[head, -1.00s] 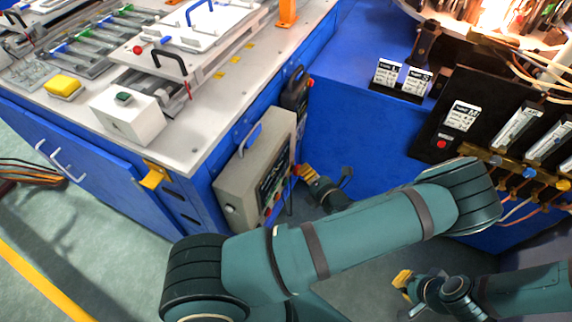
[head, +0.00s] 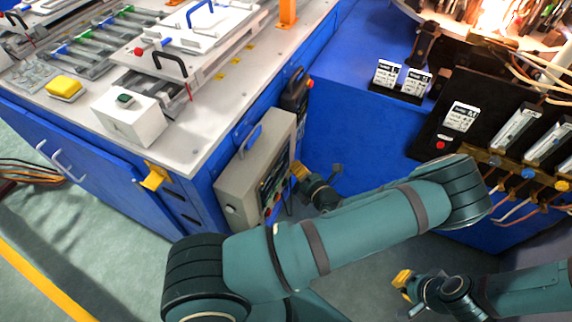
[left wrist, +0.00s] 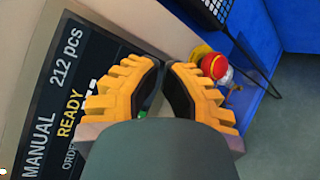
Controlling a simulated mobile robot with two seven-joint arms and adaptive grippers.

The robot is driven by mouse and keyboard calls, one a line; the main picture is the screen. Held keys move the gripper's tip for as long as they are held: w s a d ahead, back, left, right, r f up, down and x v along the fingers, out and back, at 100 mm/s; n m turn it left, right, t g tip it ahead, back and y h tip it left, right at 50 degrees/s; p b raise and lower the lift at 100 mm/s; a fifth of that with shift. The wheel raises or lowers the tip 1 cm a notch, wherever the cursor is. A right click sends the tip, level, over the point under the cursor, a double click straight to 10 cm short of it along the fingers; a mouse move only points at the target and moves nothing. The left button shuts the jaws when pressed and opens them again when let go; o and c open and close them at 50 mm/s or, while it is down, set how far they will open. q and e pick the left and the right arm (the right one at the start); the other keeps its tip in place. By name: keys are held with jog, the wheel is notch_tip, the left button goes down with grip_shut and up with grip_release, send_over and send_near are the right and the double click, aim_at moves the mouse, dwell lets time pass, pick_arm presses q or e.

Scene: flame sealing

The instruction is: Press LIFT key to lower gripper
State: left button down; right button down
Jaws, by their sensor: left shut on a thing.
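The grey control box (head: 228,192) hangs on the blue side of the machine, its dark panel facing my left gripper (head: 299,170). In the left wrist view, my left gripper (left wrist: 165,88) has its yellow ribbed fingers shut, with dark pads close together, before the panel. What is between the pads cannot be made out. The display (left wrist: 50,110) reads MANUAL, 212 pcs and READY. The fingers cover part of it. The LIFT key cannot be identified, and I cannot tell whether the fingertips touch the panel. My right gripper (head: 402,279) is low at right, its jaw gap unclear.
A red knob on a yellow base (left wrist: 214,66) is just beyond the fingers. A dark handset (head: 296,95) hangs beside the box. A white box with a green button (head: 128,115) and a yellow block (head: 64,87) stand on the worktop. Blue cabinets flank the gap.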

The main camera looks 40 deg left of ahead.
dwell(0.8)
pick_arm(q)
jog(key=shift+s+a+p, duration=0.1)
jog(key=shift+a+p, duration=0.2)
jog(key=shift+a, duration=0.1)
jog(key=shift+a, duration=0.35)
dwell(0.5)
dwell(0.4)
jog(key=shift+d+p, duration=0.3)
jog(key=shift+d, duration=0.45)
jog(key=d, duration=0.2)
jog(key=w+d, duration=0.1)
jog(key=d, duration=0.2)
jog(key=shift+w, duration=0.2)
dwell(0.7)
